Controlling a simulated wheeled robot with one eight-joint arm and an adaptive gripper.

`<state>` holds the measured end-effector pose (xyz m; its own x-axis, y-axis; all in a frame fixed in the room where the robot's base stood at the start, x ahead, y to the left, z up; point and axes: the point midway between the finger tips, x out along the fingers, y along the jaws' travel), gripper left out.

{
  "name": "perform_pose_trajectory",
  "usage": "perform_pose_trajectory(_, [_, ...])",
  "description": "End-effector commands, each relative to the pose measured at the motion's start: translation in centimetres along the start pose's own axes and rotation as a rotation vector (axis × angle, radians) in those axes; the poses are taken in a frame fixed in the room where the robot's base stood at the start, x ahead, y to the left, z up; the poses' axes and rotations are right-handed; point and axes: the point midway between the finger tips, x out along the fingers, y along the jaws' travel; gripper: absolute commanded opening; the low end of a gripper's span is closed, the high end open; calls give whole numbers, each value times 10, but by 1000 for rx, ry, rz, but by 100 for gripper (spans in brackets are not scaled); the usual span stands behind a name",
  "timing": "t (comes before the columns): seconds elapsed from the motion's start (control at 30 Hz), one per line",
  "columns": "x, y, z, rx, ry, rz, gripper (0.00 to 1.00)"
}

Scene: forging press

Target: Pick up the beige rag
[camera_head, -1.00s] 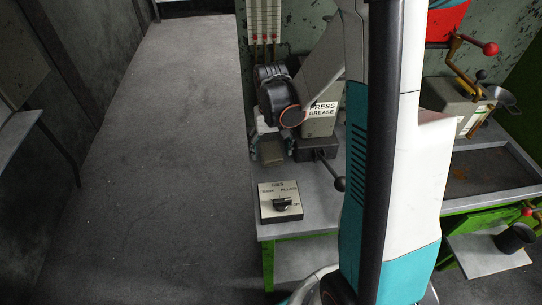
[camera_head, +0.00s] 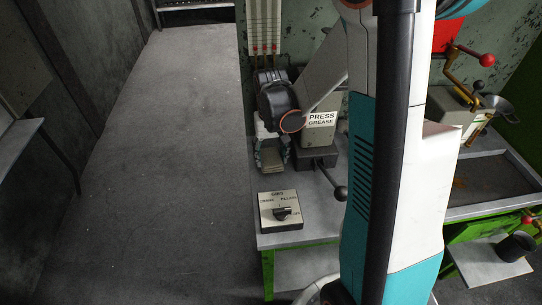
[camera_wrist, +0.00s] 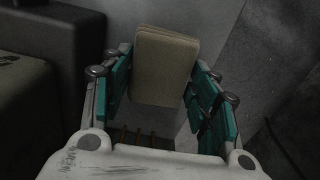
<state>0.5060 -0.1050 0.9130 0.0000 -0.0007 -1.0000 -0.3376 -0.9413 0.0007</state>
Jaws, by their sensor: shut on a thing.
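The beige rag (camera_wrist: 164,68) is a folded, flat rectangular pad in the wrist view. My gripper (camera_wrist: 160,85) has its teal fingers on both sides of the rag and is shut on it. In the head view the rag (camera_head: 271,159) shows below my gripper (camera_head: 271,148), near the left edge of the grey bench top. My wrist hides part of the gripper there. I cannot tell whether the rag touches the bench.
A grey "PRESS GREASE" box (camera_head: 318,128) with a black-knobbed lever (camera_head: 340,192) stands just right of my gripper. A switch box (camera_head: 281,210) sits at the bench's front. A tray (camera_head: 490,185) is at right. The floor at left (camera_head: 160,180) is clear.

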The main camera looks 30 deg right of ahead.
Motion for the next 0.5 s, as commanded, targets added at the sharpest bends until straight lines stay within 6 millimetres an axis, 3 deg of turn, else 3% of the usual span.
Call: perform_pose_trajectory(0.5, [-112, 0, 1, 0, 0, 0, 31])
